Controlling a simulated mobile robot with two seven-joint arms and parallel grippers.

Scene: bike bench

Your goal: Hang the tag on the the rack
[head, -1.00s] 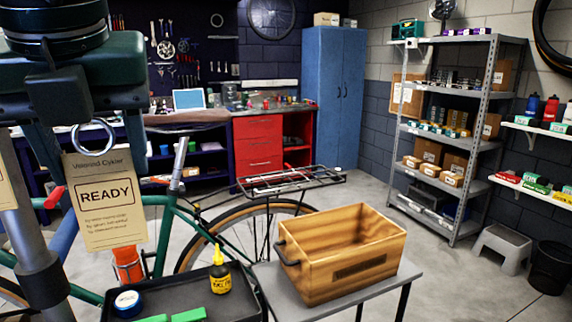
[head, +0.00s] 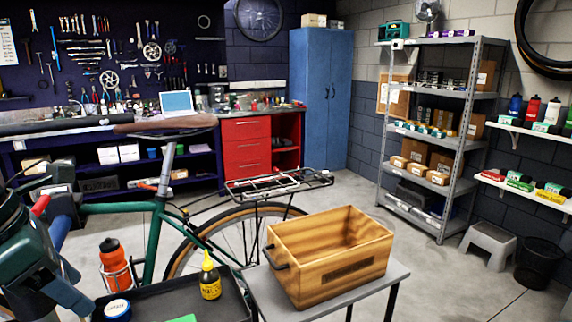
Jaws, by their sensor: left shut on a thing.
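My left gripper (head: 62,288) is at the lower left edge of the head view, partly cut off by the frame, beside the front part of the green bike (head: 152,245). It is shut. The READY tag it held by a metal ring a moment ago does not show now; the gripper body or the frame edge hides it. The bike's black rear rack (head: 277,184) sits over the rear wheel, bare on top, to the right of and beyond the gripper. My right gripper is not in view.
A wooden crate (head: 330,262) stands on a small grey table (head: 375,285) just in front of the rack. Grey shelves (head: 462,140) stand at right.

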